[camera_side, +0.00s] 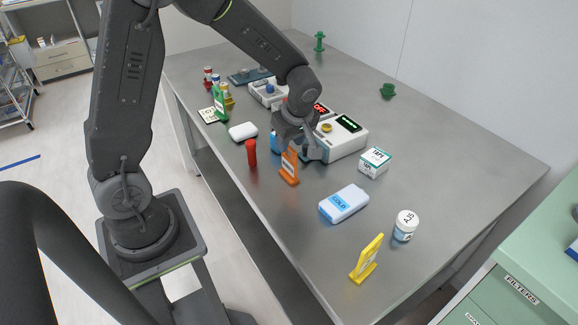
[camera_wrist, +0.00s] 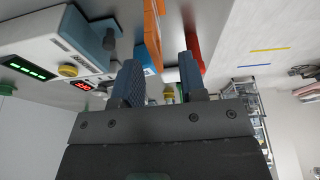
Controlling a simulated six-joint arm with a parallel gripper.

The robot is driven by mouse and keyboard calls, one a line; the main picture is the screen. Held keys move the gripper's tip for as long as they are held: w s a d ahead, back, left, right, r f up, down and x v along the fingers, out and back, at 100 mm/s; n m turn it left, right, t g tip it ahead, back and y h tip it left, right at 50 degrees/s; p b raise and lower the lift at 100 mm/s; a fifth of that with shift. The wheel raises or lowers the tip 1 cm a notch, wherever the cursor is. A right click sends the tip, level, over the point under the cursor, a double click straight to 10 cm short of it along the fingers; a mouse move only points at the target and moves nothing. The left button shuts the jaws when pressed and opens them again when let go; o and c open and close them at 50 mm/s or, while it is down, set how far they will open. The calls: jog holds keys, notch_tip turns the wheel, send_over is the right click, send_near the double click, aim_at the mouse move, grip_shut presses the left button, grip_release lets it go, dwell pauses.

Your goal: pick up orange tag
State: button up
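The orange tag (camera_side: 289,172) stands upright on the metal table, left of the white device, with a pale label on its face. My gripper (camera_side: 299,150) is low over the table, close beside and behind the tag's upper part. In the wrist view, my gripper (camera_wrist: 158,78) has its two fingers apart with a gap between them. The orange tag (camera_wrist: 152,32) shows beyond the fingertips, in line with that gap. I cannot tell whether a finger touches it.
A red tube (camera_side: 251,153) stands just left of the tag. A white device (camera_side: 343,143) with green digits is close on the right. A blue-labelled pack (camera_side: 344,203), white jar (camera_side: 405,225) and yellow tag (camera_side: 367,259) are nearer the front. Bare table lies between them.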

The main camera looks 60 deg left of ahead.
aim_at(288, 156)
jog(key=shift+w+x, duration=0.15)
jog(key=shift+x, duration=1.2)
jog(key=shift+w+x, duration=0.15)
jog(key=shift+x, duration=1.2)
jog(key=shift+c, duration=0.4)
grip_shut()
jog(key=shift+r, duration=0.1)
